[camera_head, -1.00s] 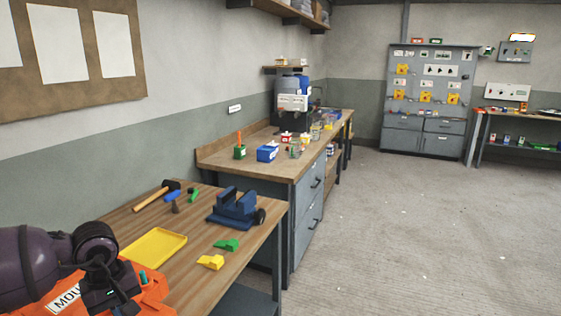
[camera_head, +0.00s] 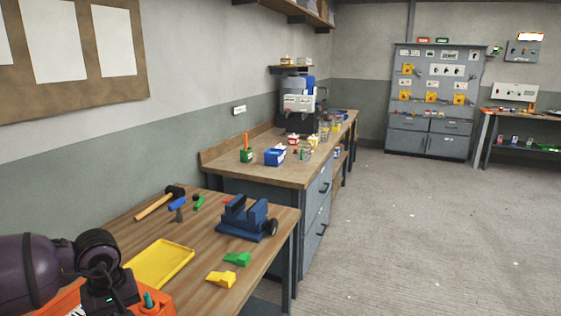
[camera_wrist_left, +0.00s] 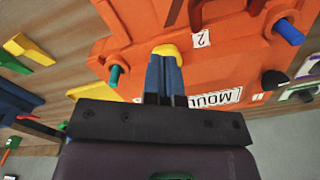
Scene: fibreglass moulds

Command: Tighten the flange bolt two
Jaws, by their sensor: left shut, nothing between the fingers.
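The orange mould (camera_head: 72,298) shows at the bottom left of the head view, partly behind my left arm. It fills the upper part of the left wrist view (camera_wrist_left: 140,25), with a "MOUL…" label and a small tag marked "2" (camera_wrist_left: 201,38). A teal bolt (camera_wrist_left: 114,76) stands on its left side and a blue bolt (camera_wrist_left: 289,31) on its right. My left gripper (camera_wrist_left: 165,60) is shut and empty, its fingers pointing at the mould near the tag. A yellow rounded piece (camera_wrist_left: 165,49) shows at the fingertips; I cannot tell whether they touch it. My right gripper is out of view.
The wooden table holds a yellow tray (camera_head: 160,264), a blue vise (camera_head: 248,218), a hammer (camera_head: 160,203), and green (camera_head: 237,259) and yellow (camera_head: 221,279) wedges. A longer bench (camera_head: 270,171) stands behind. The floor (camera_head: 420,230) on the right is clear.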

